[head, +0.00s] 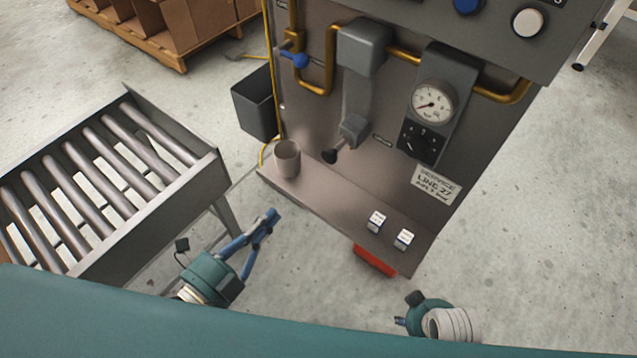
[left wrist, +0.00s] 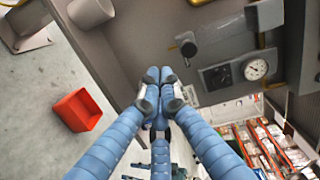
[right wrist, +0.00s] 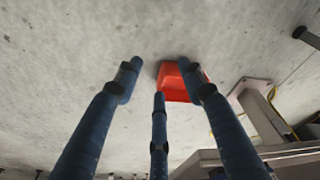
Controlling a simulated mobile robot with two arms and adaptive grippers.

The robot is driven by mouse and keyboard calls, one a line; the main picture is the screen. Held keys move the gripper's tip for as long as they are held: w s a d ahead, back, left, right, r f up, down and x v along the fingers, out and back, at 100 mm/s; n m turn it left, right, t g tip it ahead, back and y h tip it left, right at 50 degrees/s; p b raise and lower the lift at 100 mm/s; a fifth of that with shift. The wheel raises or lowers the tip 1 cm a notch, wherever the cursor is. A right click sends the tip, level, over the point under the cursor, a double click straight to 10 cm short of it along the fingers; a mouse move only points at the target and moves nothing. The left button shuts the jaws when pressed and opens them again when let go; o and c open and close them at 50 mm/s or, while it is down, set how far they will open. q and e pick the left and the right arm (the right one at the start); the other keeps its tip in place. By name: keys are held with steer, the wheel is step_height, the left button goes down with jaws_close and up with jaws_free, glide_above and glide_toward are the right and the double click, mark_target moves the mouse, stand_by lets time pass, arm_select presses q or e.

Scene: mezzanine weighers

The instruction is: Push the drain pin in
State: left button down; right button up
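The drain pin, a short stem with a black round knob (head: 330,156), sticks out below the grey filter unit (head: 357,90) on the machine panel. The knob also shows in the left wrist view (left wrist: 188,48), beyond the fingertips. My left gripper (head: 268,218) has its blue fingertips together with nothing between them. It is in front of the panel's ledge, lower and left of the knob, clear of it. My right gripper (right wrist: 160,80) has its fingers spread and empty, over the floor. In the head view its fingers are mostly hidden.
A beige cup (head: 287,160) stands on the ledge's left end, near the knob. Two small white-topped items (head: 376,221) lie on the ledge's right part. A gauge (head: 432,102) is on the panel. A red bin (head: 375,260) is under the ledge. A roller conveyor (head: 100,190) stands left.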

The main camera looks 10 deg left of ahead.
mark_target(327, 162)
arm_select(q)
steer(key=r+m, duration=0.1)
steer(key=d+r+h, duration=0.1)
steer(key=s+r+m, duration=0.1)
steer(key=shift+d+r+m+b, duration=0.3)
steer(key=shift+d+r, duration=0.1)
arm_select(e)
steer(key=shift+w+r, duration=0.15)
steer(key=shift+r, duration=0.75)
arm_select(q)
steer(key=p+x, duration=0.2)
steer(key=x, duration=1)
steer(key=shift+w+d+r+p, duration=0.2)
steer(key=shift+r+p, duration=0.05)
steer(key=shift+p, duration=0.15)
steer(key=shift+w+d, duration=0.35)
steer(key=shift+w, duration=0.2)
steer(key=shift+w+f, duration=0.1)
arm_select(e)
step_height(327, 162, down, 10)
steer(key=s, duration=0.2)
steer(key=shift+s, duration=0.4)
steer(key=shift+d, duration=0.1)
